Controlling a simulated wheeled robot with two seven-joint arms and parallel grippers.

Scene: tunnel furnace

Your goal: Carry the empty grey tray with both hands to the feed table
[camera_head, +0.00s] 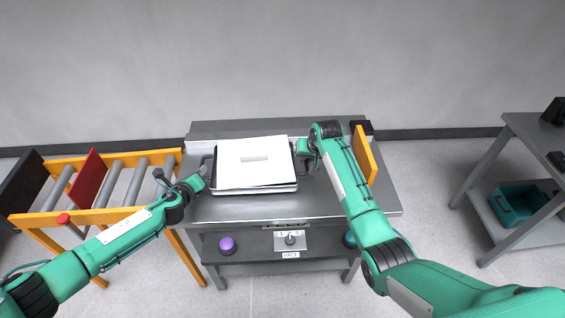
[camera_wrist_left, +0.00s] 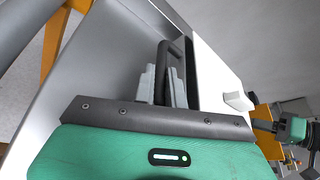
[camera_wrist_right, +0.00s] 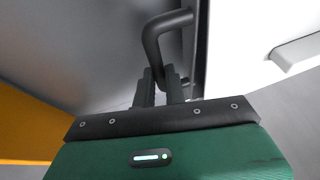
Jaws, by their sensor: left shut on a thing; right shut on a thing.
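The grey tray (camera_head: 258,189) is at the middle of the steel table (camera_head: 330,207), level; whether it touches the top I cannot tell. A white slab or cover (camera_head: 240,172) with a small pale raised bar (camera_head: 254,158) lies over it, slightly askew, and hides its inside. My left gripper (camera_head: 205,173) is at the tray's left side, shut on its dark bar handle (camera_wrist_left: 163,58). My right gripper (camera_head: 308,148) is at the right side, shut on the other handle (camera_wrist_right: 155,38). The white cover also shows in both wrist views (camera_wrist_left: 215,82).
A yellow-railed roller conveyor (camera_head: 120,178) with a red plate (camera_head: 88,178) stands left of the table. A yellow plate (camera_head: 363,153) rises at the table's right side. A teal bin (camera_head: 515,203) sits on a shelf far right.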

